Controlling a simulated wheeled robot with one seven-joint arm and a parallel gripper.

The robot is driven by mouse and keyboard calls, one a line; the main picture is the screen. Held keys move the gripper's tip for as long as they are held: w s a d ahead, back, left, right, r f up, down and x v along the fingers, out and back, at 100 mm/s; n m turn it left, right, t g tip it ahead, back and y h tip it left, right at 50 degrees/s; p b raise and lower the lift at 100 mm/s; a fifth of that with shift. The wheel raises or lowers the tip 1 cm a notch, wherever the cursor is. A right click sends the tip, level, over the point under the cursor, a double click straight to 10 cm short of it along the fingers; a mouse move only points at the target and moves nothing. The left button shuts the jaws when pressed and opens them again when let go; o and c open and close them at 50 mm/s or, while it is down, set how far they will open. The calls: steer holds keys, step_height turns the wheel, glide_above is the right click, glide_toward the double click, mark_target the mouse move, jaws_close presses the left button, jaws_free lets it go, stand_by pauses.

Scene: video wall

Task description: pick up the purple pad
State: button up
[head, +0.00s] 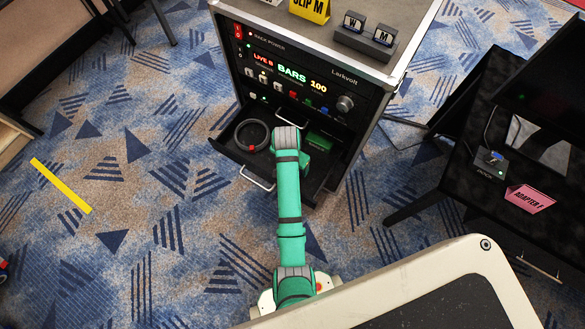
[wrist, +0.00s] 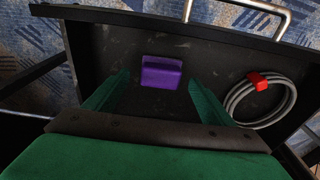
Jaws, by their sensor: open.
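The purple pad (wrist: 161,72) lies flat on the dark floor of an open drawer (wrist: 112,50) in the wrist view. My gripper (wrist: 163,82) is open, its two green fingers to the left and right of the pad and apart from it. The pad sits between and slightly beyond the fingertips in the picture. In the head view my green arm reaches into the drawer (head: 228,146) and the pad is hidden behind it.
A coiled grey cable with a red tie (wrist: 258,84) lies right of the pad. The drawer's front wall and metal handle (wrist: 240,10) are close by. The drawer belongs to a black equipment rack (head: 300,75). A dark table (head: 470,150) stands to the right.

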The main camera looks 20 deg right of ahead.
steer(key=shift+w+d+f, duration=0.1)
steer(key=shift+w+f, duration=0.05)
steer(key=shift+f, duration=1.2)
steer(key=shift+c, duration=0.7)
steer(key=c, duration=1)
steer(key=shift+r, duration=0.1)
